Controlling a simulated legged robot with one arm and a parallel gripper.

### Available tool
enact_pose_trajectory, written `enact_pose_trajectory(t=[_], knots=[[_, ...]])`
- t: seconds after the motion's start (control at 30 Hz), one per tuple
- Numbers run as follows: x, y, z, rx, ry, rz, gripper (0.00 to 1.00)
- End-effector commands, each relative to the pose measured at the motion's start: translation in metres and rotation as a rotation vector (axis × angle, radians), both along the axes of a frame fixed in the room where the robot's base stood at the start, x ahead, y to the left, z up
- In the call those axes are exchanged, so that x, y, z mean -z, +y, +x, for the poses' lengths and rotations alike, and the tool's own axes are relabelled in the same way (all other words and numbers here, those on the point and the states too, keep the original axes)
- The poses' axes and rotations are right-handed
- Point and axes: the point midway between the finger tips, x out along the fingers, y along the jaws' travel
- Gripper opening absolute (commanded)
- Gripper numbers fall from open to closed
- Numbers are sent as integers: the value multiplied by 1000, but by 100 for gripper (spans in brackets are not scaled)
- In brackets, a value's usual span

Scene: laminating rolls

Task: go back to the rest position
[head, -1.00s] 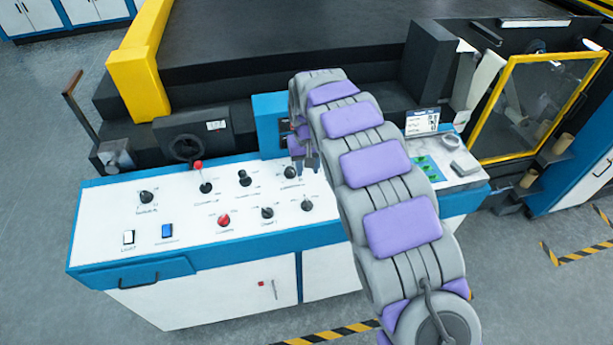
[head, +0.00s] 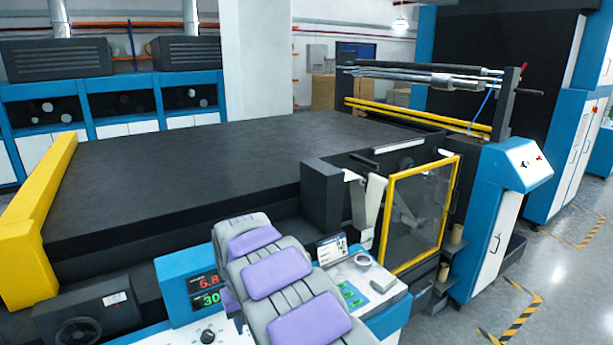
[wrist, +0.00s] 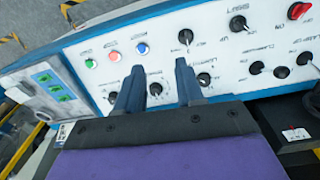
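My gripper (wrist: 156,78) shows in the wrist view with its two dark fingers apart and nothing held between them. It hangs over a white control panel (wrist: 215,50) with several black knobs. One black knob (wrist: 155,89) shows between the fingers; whether they touch it I cannot tell. A red knob (wrist: 299,11) sits at the upper right of the panel. Green, red and blue buttons sit left of the fingers. In the head view my grey and purple arm reaches up from the bottom edge, and the gripper itself is out of sight.
A large machine with a dark flat top (head: 190,185) fills the middle of the head view. A yellow-framed clear door (head: 422,215) stands right of my arm. A digital display (head: 208,287) is left of the arm. Open floor (head: 570,275) lies at the right.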

Motion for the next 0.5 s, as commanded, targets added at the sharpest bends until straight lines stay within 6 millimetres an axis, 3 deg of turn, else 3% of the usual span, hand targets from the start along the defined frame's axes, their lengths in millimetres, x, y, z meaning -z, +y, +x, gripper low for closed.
enact_pose_trajectory(t=[0.03, 0.2, 0.5], knots=[[-11, -23, -5, 33, -3, -5, 37], [-31, -87, -30, 125, 13, -28, 37], [-55, -178, -99, 270, 48, -49, 37]])
